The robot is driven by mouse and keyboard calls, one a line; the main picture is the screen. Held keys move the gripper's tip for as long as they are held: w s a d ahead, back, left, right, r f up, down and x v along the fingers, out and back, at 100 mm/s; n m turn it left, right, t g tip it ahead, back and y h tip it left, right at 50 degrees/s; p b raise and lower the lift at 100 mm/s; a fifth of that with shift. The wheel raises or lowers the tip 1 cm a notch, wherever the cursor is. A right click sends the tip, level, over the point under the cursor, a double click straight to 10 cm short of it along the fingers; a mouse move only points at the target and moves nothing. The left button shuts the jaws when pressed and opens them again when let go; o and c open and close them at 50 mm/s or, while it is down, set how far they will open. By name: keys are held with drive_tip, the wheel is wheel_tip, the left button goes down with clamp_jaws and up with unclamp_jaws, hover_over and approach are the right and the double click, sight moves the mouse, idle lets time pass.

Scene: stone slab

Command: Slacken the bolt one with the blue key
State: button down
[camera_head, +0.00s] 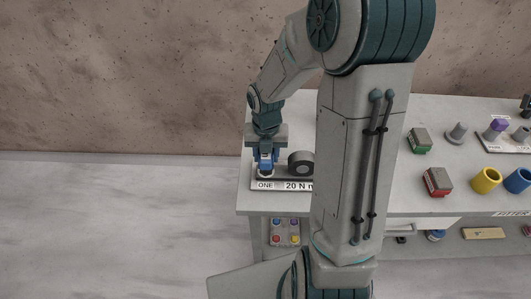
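A plate (297,185) marked ONE and 20 N m lies at the left end of the bench. My gripper (265,157) is low over the left part of this plate, pointing down. A small bright blue piece, which looks like the blue key (265,158), shows between its fingers, and they appear shut on it. A pale part shows just under the blue piece. Bolt one cannot be made out, and I cannot tell whether the key sits on it. A dark round part (301,163) stands on the plate just right of the gripper.
My arm hides the middle of the bench (435,205). A button panel (285,232) is below the left front edge.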

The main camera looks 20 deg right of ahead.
wheel_tip(320, 180, up, 5)
drive_tip(key=p, duration=0.5)
drive_tip(key=shift+r, duration=0.1)
idle(0.6)
